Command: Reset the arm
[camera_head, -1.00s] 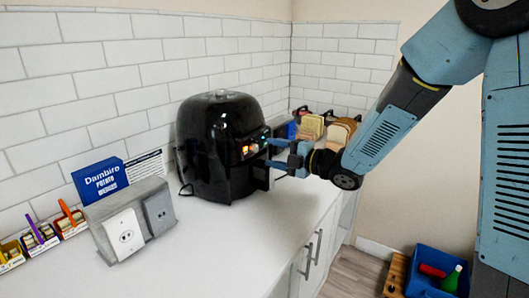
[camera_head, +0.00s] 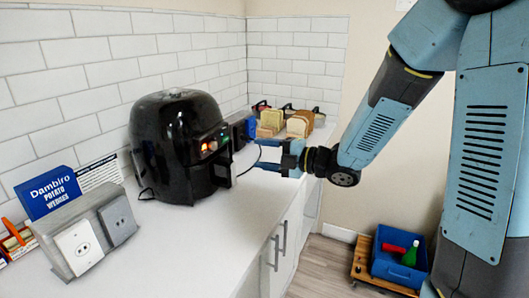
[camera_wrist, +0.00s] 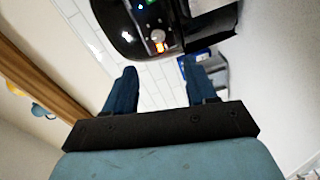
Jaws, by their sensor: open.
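My blue arm comes down from the upper right in the head view. My gripper (camera_head: 265,155) hangs over the counter just right of the black air fryer (camera_head: 180,147), apart from it. Its two blue fingers are spread with nothing between them. In the wrist view my gripper (camera_wrist: 158,85) shows both fingers wide apart, with the air fryer's lit front panel (camera_wrist: 152,25) beyond them.
Bread slices (camera_head: 270,120) stand at the back corner. The counter's front middle is clear.

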